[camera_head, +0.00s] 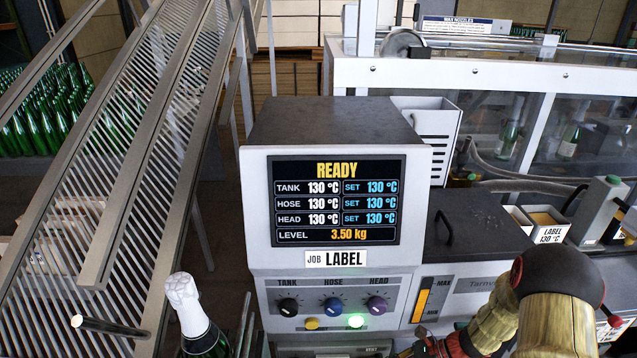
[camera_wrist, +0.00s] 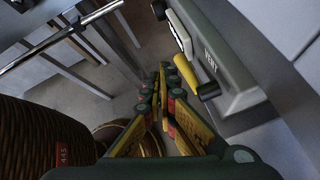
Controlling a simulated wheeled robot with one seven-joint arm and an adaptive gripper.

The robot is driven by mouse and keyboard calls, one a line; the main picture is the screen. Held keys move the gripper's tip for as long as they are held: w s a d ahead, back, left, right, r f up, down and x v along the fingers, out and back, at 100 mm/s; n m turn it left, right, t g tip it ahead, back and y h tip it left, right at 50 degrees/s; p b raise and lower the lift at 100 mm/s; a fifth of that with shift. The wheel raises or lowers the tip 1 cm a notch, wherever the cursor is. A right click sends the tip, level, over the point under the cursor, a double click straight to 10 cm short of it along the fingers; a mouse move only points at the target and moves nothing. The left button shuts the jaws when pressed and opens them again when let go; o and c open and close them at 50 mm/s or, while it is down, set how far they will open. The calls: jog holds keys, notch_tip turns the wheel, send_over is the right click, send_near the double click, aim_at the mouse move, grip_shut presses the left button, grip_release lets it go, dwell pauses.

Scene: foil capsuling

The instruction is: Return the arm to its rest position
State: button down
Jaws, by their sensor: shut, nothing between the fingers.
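My gripper (camera_wrist: 163,98) shows in the wrist view with its two fingers drawn together and nothing between them. It points down beside a grey unit (camera_wrist: 232,65) with a yellow-and-black handle (camera_wrist: 190,75); a gap seems to lie between them, but I cannot tell how wide. In the camera_head view my arm comes in at the lower right, in front of the machine. Only a small part of my gripper (camera_head: 432,347) shows there, at the bottom edge, and its fingertips are cut off.
A glue machine (camera_head: 335,130) reads READY, with a green lamp (camera_head: 356,321) lit. A foil-topped bottle (camera_head: 190,310) stands at the lower left beside slanted rails (camera_head: 150,150). A lidded tank (camera_head: 465,235) and open boxes (camera_head: 545,218) lie near my arm. The wrist view shows metal bars (camera_wrist: 60,38) over floor.

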jog(key=s+d+r+n+g+h, duration=0.35)
jog(key=s+r+n+h, duration=0.25)
jog(key=s+r+n, duration=0.65)
jog(key=s+a+r+n+t+h, duration=0.1)
jog(key=r+n+t, duration=0.3)
jog(key=r, duration=0.7)
jog(key=s+a+r+n+t+h, duration=0.1)
jog(key=s+r+n+t+h, duration=0.2)
jog(key=r, duration=0.9)
jog(key=n+t+h, duration=0.1)
jog(key=n, duration=0.2)
jog(key=shift+s+a+r, duration=0.25)
jog(key=shift+a, duration=0.05)
